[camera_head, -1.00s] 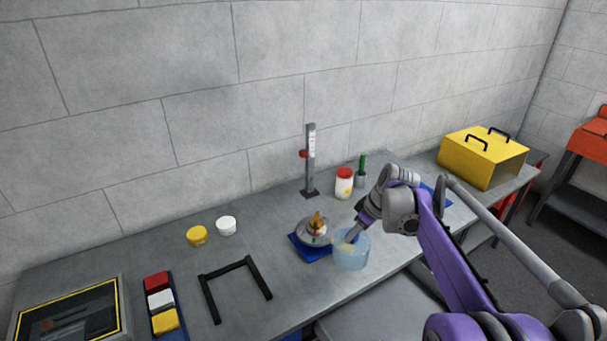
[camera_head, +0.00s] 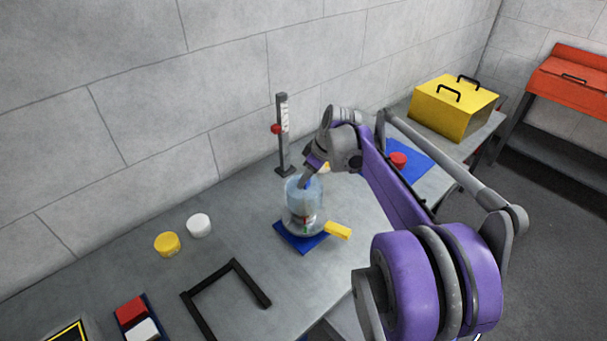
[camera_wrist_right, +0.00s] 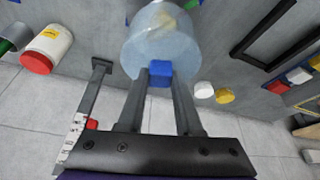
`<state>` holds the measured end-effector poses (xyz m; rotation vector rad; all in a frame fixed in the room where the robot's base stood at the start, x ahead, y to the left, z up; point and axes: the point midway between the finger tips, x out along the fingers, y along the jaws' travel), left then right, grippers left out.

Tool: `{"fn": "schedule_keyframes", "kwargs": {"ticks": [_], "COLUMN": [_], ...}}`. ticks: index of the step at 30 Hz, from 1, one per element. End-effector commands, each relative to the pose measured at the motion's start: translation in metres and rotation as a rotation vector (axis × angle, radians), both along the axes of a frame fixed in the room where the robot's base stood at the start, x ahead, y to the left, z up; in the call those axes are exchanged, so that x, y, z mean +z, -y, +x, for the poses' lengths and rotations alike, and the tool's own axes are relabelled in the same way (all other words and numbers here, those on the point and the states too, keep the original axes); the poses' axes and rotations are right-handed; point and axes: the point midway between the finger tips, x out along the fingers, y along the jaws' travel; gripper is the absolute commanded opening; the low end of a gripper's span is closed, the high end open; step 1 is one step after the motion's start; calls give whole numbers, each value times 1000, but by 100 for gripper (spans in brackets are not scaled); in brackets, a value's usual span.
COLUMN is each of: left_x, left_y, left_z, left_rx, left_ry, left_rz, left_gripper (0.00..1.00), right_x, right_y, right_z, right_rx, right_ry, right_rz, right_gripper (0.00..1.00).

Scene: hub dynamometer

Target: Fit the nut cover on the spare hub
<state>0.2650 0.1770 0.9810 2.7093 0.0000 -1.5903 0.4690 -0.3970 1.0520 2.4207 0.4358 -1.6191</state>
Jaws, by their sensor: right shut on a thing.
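The nut cover is a clear, bluish cylinder (camera_head: 303,196) with a small blue knob (camera_wrist_right: 159,76) on top. In the head view it stands upright over the spare hub (camera_head: 304,223), whose metal and coloured parts show faintly through its wall. The hub sits on a blue pad (camera_head: 298,243). I cannot tell whether the cover's rim touches down. My right gripper (camera_head: 307,182) is above the cover, and in the right wrist view its fingers (camera_wrist_right: 160,77) are shut on the knob. My left gripper is not in view.
A yellow bar (camera_head: 338,230) sticks out right of the pad. An upright gauge post (camera_head: 283,135) stands behind. A black frame (camera_head: 235,295), yellow cap (camera_head: 167,244) and white cap (camera_head: 199,226) lie left. A yellow box (camera_head: 452,105) stands far right. A red-lidded jar (camera_wrist_right: 45,50) shows in the wrist view.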

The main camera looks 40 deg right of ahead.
Motion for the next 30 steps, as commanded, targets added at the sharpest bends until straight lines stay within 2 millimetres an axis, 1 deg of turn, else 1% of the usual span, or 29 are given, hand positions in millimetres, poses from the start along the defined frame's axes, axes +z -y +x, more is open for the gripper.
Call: {"fn": "schedule_keyframes", "kwargs": {"ticks": [1, 9, 15, 30], "left_x": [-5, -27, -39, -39], "left_y": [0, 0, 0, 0], "left_z": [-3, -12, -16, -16], "left_rx": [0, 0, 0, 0], "left_ry": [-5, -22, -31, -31], "left_rz": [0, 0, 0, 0], "left_gripper": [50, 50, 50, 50], "right_x": [-7, -35, -51, -52], "right_y": [0, 0, 0, 0], "right_z": [-1, -1, -1, 0], "right_rx": [0, 1, 0, 0], "right_ry": [-2, -3, -2, 0], "right_rz": [0, 1, -1, 0], "right_gripper": [0, 0, 0, 0]}}
